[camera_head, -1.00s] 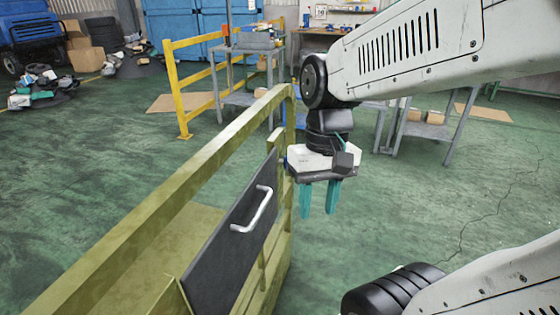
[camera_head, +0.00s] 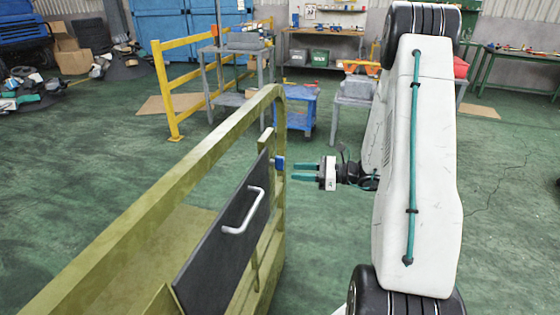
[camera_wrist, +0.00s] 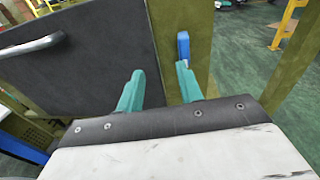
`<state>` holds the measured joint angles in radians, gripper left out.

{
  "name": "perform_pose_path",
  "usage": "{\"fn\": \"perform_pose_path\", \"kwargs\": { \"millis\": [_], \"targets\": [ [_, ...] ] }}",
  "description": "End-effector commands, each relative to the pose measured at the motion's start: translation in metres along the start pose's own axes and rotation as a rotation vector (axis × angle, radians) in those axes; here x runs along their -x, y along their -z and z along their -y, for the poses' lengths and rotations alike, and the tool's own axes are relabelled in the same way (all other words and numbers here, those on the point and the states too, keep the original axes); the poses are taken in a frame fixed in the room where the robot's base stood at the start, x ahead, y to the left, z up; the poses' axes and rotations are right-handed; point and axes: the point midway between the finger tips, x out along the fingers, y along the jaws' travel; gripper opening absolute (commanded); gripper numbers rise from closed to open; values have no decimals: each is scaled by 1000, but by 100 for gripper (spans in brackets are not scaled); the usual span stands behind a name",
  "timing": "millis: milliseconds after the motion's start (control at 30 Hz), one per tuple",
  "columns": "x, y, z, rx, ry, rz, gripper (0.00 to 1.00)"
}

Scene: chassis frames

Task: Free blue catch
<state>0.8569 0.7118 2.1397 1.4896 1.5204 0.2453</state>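The blue catch (camera_head: 280,163) is a small blue piece on the olive post at the far edge of the dark panel (camera_head: 228,232). In the wrist view the blue catch (camera_wrist: 183,48) stands upright on the post, just beyond the tip of the right finger. My gripper (camera_head: 297,171) points left at the post, a short way right of the catch. Its teal fingers are apart with nothing between them, and it also shows in the wrist view (camera_wrist: 160,72). The panel carries a pale bar handle (camera_head: 245,212).
The olive railing (camera_head: 150,235) runs along the left, with a floor inside it. Yellow rails (camera_head: 175,90), a blue cart (camera_head: 301,108) and workbenches stand behind. Green floor (camera_head: 500,200) is clear on the right.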

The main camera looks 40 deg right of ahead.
Motion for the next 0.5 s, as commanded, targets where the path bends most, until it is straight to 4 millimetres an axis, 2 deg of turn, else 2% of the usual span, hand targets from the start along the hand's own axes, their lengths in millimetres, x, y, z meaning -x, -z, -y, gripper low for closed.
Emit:
{"fn": "perform_pose_path", "kwargs": {
  "millis": [33,100,233,500],
  "targets": [
    [2,1,12,-21,48,24,36],
    [3,-2,24,-36,92,50,36],
    [-5,-8,32,-50,117,71,36],
    [-48,-11,36,-49,115,70,36]
  ]
}}
